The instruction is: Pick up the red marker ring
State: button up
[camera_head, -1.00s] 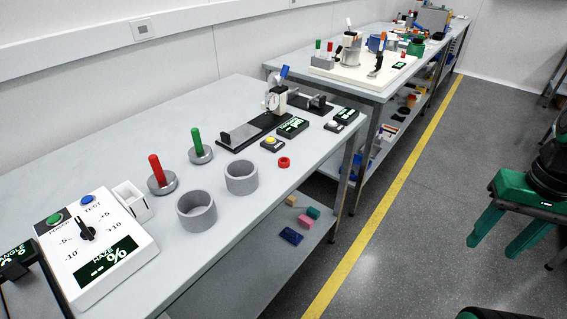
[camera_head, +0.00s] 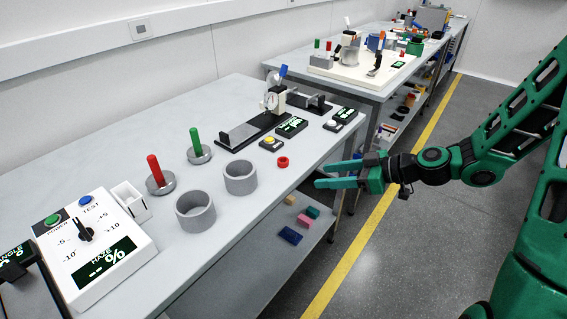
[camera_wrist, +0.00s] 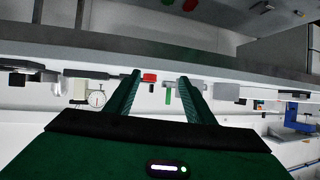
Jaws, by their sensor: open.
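The red marker ring (camera_head: 283,162) lies flat on the grey table near its front edge, by the yellow-button box. My gripper (camera_head: 322,175) is open and empty, to the right of the ring and apart from it, out past the table edge. Its two green fingers point left toward the ring. In the wrist view, which looks upside down, the red ring (camera_wrist: 149,77) shows beyond the fingertips, between my gripper's fingers (camera_wrist: 160,76) and nearer the left one.
A yellow-button box (camera_head: 271,144) and a green-display box (camera_head: 292,126) stand behind the ring. Two grey cups (camera_head: 240,178) (camera_head: 196,212) and red and green posts (camera_head: 155,170) (camera_head: 197,142) stand to its left. Coloured blocks (camera_head: 290,235) lie on the lower shelf.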

jog(key=w+a+r+t+y, duration=0.1)
jog(key=w+a+r, duration=0.1)
send_near(285, 160)
jog(key=shift+w+a+f, duration=0.25)
jog(key=shift+a+f, duration=0.55)
jog(key=shift+a, duration=0.2)
jog(key=shift+w+r+x, duration=0.1)
jog(key=shift+r+x, duration=0.05)
jog(key=shift+x, duration=1.2)
jog(key=shift+w+r+x, duration=0.15)
jog(key=shift+r+x, duration=0.05)
jog(key=shift+x, duration=1.2)
jog(key=c, duration=1.1)
